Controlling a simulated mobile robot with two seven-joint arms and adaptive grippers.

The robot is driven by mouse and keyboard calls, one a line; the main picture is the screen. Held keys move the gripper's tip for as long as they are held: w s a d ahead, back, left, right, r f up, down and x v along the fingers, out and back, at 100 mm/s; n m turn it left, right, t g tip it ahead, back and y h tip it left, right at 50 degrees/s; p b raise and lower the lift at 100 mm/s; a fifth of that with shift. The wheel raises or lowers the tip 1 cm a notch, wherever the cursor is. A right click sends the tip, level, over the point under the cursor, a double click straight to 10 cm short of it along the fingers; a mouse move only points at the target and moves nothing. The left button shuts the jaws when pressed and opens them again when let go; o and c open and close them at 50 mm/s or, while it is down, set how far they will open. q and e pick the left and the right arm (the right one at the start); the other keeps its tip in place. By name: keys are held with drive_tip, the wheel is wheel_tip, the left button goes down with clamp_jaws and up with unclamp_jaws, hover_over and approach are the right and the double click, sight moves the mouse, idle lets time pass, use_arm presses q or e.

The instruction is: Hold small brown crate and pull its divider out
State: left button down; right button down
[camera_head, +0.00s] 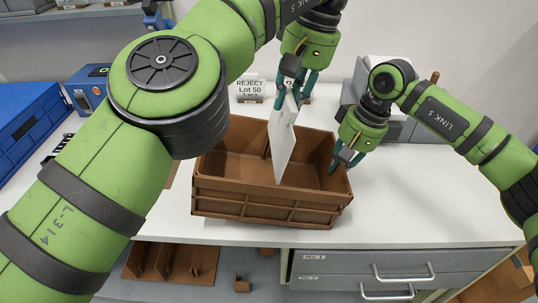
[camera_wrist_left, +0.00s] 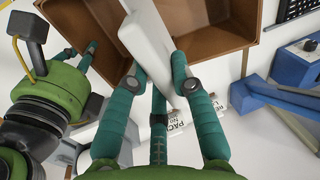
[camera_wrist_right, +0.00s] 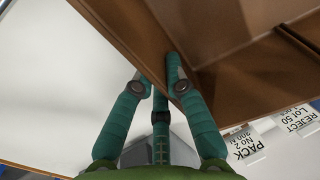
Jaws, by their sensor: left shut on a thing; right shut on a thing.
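The small brown crate (camera_head: 265,205) stands on the white table in the head view. A white divider panel (camera_head: 284,135) stands tilted over the crate, its lower end inside the crate's outline. My left gripper (camera_head: 291,92) is shut on the divider's upper end; the left wrist view shows the divider (camera_wrist_left: 146,35) between the fingers. My right gripper (camera_head: 343,162) is shut on the crate's right wall near its top rim. The right wrist view shows the crate wall (camera_wrist_right: 130,40) running between the fingers. Whether the divider still touches the crate floor is unclear.
A sign reading "REJECT Lot 50" (camera_head: 249,88) stands behind the crate. A blue bin (camera_head: 28,122) sits at the left. Grey drawers (camera_head: 400,272) are under the table front. The table right of the crate (camera_head: 430,200) is clear.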

drive_tip(key=shift+w+a, duration=0.1)
drive_tip(key=c, duration=1.2)
unclamp_jaws()
drive_tip(key=shift+r, duration=0.1)
drive_tip(key=v, duration=1.2)
